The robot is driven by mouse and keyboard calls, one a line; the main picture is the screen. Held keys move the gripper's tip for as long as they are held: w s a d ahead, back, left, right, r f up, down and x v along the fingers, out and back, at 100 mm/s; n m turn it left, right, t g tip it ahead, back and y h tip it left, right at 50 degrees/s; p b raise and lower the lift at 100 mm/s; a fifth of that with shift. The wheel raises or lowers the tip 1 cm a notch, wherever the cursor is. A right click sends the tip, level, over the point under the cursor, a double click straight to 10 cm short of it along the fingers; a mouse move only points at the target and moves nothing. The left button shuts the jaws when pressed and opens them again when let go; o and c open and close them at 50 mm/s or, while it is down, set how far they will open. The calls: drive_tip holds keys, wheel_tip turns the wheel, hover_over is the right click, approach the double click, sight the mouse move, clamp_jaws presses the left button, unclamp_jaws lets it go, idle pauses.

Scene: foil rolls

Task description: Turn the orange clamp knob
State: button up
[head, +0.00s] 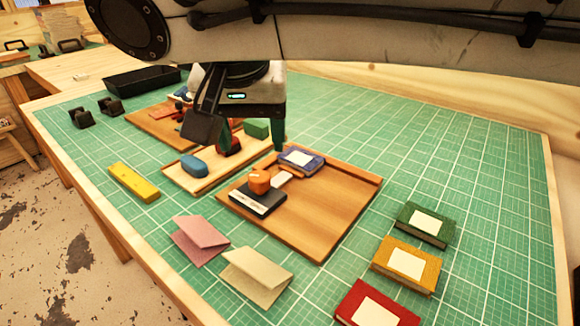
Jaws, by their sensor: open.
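The orange clamp knob (259,181) sits on a black block (257,201) at the left part of a brown wooden board (325,220). A pale bar runs from the knob toward a blue-purple book with a white label (301,159). My gripper (248,143) hangs above and behind the knob, with its fingers spread and pointing down. It appears empty and apart from the knob. The right fingertip shows near the board's back left corner. The gripper hides part of the middle board behind it.
A middle board (195,183) carries a blue block (194,164), a red piece (229,146) and a green block (257,128). Nearby lie a yellow bar (134,183), folded pink (200,240) and cream (257,275) cards. Green (422,225), yellow (407,265) and red books (376,307) lie right.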

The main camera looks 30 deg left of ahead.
sight(259, 176)
drive_tip(key=b+x, duration=0.1)
drive_tip(key=x, duration=0.9)
drive_tip(key=c, duration=1.1)
